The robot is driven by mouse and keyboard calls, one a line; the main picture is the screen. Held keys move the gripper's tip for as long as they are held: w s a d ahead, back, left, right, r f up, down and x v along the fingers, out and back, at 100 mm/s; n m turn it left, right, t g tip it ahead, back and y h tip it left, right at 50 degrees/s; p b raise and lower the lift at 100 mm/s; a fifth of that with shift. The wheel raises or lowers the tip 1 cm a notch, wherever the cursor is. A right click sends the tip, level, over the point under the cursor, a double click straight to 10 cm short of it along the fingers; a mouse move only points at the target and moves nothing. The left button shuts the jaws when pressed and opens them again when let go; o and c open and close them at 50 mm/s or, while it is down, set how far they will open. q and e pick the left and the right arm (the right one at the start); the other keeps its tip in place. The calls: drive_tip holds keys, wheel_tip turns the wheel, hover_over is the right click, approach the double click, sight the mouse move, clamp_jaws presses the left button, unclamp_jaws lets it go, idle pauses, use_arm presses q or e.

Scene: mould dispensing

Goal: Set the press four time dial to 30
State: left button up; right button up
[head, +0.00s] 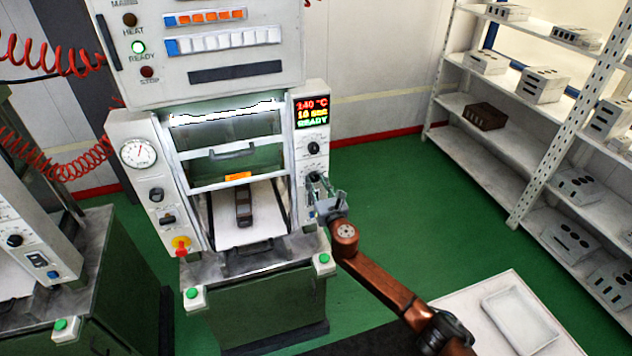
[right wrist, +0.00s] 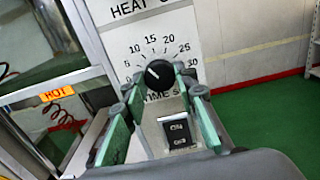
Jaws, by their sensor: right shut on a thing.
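The time dial (right wrist: 159,74) is a round black knob with a white pointer mark on a white panel. Its printed scale shows 10, 15, 20, 25 and 30. The pointer is tilted to the upper left, toward the low end near 10. My right gripper (right wrist: 158,92) is shut on the dial, with a green-padded finger at each side. In the head view my right gripper (head: 322,190) is at the lower knob of the press's right panel. The press display (head: 312,111) reads 140 °C, a seconds value that looks like 10, and READY. My left gripper is not in view.
Another black knob (head: 314,148) sits just above on the same panel. A black rocker switch (right wrist: 179,130) is below the dial. The press's lit opening (head: 232,150) is to the left, with an orange HOT label (right wrist: 65,92). Shelves (head: 480,140) stand at the right across clear green floor.

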drive_tip(key=shift+m, duration=0.3)
drive_tip(key=m+b, duration=0.1)
drive_tip(key=m, duration=0.4)
drive_tip(key=shift+m, duration=0.4)
drive_tip(key=m+b, duration=0.1)
drive_tip(key=m, duration=0.4)
drive_tip(key=shift+a, duration=0.1)
drive_tip(key=m, duration=0.6)
drive_tip(key=shift+s+r+m+b, duration=0.1)
drive_tip(key=shift+m+b, duration=0.2)
drive_tip(key=shift+b, duration=0.1)
drive_tip(key=m, duration=0.5)
drive_tip(key=shift+r+m, duration=0.15)
drive_tip(key=shift+m, duration=0.15)
drive_tip(key=shift+r, duration=0.1)
drive_tip(key=o, duration=1.1)
drive_tip(key=shift+a, duration=0.1)
drive_tip(key=shift+o, duration=0.2)
drive_tip(key=shift+f, duration=0.2)
